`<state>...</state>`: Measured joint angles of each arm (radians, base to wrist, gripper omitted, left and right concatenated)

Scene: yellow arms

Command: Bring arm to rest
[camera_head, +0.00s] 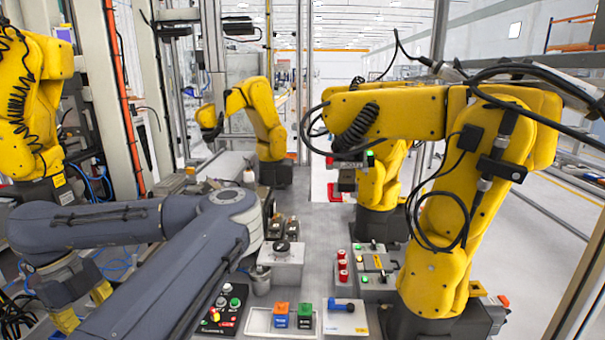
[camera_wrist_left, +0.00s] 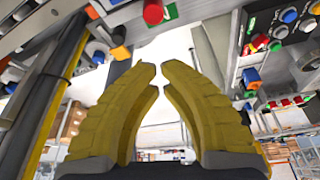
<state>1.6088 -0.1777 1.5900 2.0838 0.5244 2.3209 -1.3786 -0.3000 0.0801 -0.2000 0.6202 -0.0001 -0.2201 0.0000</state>
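My left arm (camera_head: 120,222) is grey. It reaches in over the bench's left side and bends back to the left. My left gripper (camera_head: 82,306) hangs at the lower left of the head view, clear of the tabletop items. In the left wrist view its two yellow fingers (camera_wrist_left: 161,72) stand apart with a narrow gap between the tips and nothing between them. My right arm and gripper are not in view.
A yellow robot arm (camera_head: 440,240) stands at right. Cables (camera_head: 115,262) lie left.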

